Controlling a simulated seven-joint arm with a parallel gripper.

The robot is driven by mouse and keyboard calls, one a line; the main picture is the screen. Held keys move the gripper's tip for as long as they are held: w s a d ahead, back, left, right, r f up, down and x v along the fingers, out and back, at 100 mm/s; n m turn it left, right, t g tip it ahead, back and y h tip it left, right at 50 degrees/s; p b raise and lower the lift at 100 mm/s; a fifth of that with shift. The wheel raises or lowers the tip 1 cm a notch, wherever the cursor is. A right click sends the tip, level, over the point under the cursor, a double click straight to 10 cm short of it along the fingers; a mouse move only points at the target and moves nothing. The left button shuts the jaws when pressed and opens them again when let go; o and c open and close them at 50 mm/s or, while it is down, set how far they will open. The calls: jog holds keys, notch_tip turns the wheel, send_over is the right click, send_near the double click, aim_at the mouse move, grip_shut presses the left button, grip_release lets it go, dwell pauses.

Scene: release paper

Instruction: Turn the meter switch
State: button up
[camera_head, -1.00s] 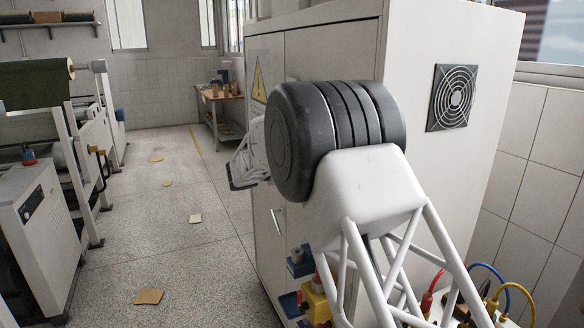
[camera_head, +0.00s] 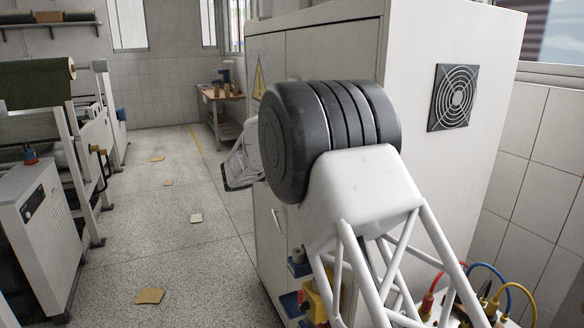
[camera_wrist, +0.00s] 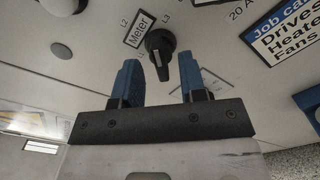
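The meter switch (camera_wrist: 161,50) is a black rotary knob on a light panel, in the wrist view at top centre. A label reading "Meter" (camera_wrist: 140,29) is beside it, with L2 and L3 marks around it. My gripper (camera_wrist: 160,75) is open, its two blue fingers apart. The knob's pointed end reaches down between the fingertips in the picture; I see no clear contact with either finger. In the head view the switch is hidden, and my gripper is largely hidden behind my own arm.
In the wrist view, a job card sign (camera_wrist: 285,30) is at upper right, a blue part (camera_wrist: 309,101) at the right edge and a dark round part (camera_wrist: 62,50) at left. In the head view, the white cabinet (camera_head: 455,120) stands close to my arm. Coloured cables (camera_head: 490,285) are at lower right.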

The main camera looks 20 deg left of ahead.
jog(key=shift+v, duration=2.85)
jog(key=shift+s+d, duration=0.1)
jog(key=shift+s, duration=0.05)
